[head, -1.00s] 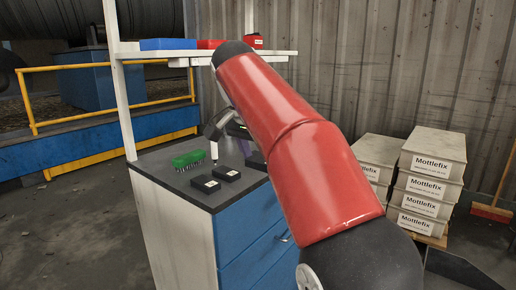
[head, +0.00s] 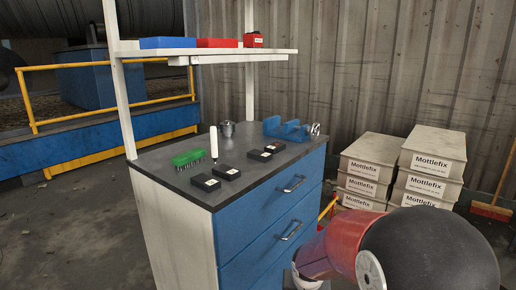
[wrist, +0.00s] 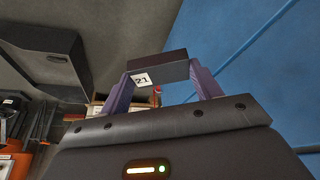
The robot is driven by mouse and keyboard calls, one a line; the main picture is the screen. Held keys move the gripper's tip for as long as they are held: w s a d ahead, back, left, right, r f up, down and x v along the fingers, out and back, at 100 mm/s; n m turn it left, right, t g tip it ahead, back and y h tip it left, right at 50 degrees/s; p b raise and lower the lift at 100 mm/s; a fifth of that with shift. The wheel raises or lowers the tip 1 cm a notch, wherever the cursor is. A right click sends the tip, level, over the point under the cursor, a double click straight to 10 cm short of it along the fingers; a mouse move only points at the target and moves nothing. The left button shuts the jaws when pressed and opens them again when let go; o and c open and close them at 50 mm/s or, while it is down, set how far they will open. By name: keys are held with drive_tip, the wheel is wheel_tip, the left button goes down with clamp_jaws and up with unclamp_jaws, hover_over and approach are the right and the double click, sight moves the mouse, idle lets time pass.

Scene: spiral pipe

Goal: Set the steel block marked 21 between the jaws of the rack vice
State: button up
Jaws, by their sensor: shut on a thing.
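The steel block marked 21 (wrist: 166,67) is dark, with a white label reading 21 on the side facing the wrist camera. My gripper (wrist: 160,76) is shut on it, one purple finger at each end. The gripper and block are out of the head view. The blue vice (head: 288,130) stands at the back right of the grey bench top (head: 180,180), with a round metal end at its right. Its gaps look empty. The gripper is away from the vice, with a blue surface close on its right in the wrist view.
Small dark blocks with white labels (head: 206,182) lie on the bench beside a green brush (head: 188,157), a white bottle (head: 213,142) and a metal cup (head: 227,128). A shelf (head: 210,54) spans above. Stacked Mottlefix boxes (head: 364,168) stand at right.

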drive_tip(key=d+f+n, duration=0.1)
drive_tip(key=d+f, duration=0.2)
drive_tip(key=f, duration=0.8)
drive_tip(key=shift+s+d+f+n+y, duration=0.2)
drive_tip(key=shift+s+f+n+y, duration=0.1)
drive_tip(key=shift+s, duration=0.15)
